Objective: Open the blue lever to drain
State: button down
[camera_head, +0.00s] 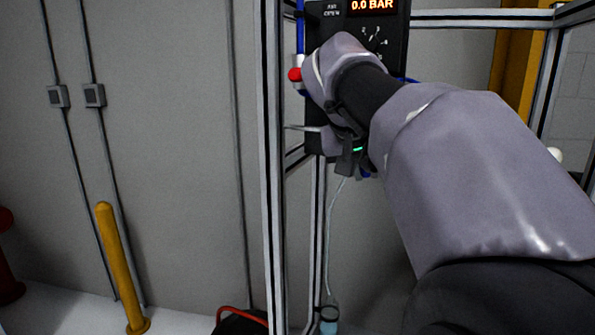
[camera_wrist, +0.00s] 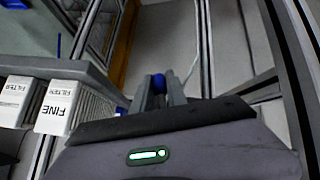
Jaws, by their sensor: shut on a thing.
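The blue lever (camera_wrist: 158,84) shows as a small rounded blue end between my two fingers in the wrist view. My gripper (camera_wrist: 160,95) is shut on it. In the head view, my gripper (camera_head: 350,163) is at the lower part of a dark panel (camera_head: 386,42), and my arm covers much of that panel. A bit of blue (camera_head: 367,174) shows just under my gripper there. Most of the lever is hidden, so its angle cannot be told. The panel's display (camera_head: 373,6) reads 0.0 BAR.
A metal frame post (camera_head: 273,200) stands left of my gripper. A red knob (camera_head: 295,75) and blue tubing (camera_head: 300,30) are beside the panel. A thin tube (camera_head: 329,240) hangs below. White filter boxes (camera_wrist: 58,105) show in the wrist view. A yellow bollard (camera_head: 120,265) stands left.

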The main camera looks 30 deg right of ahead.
jog(key=shift+w+a+f+t+y, duration=0.1)
jog(key=shift+w+a+t+y, duration=0.05)
jog(key=shift+t+y, duration=0.2)
dwell(0.4)
jog(key=c, duration=1.3)
grip_release()
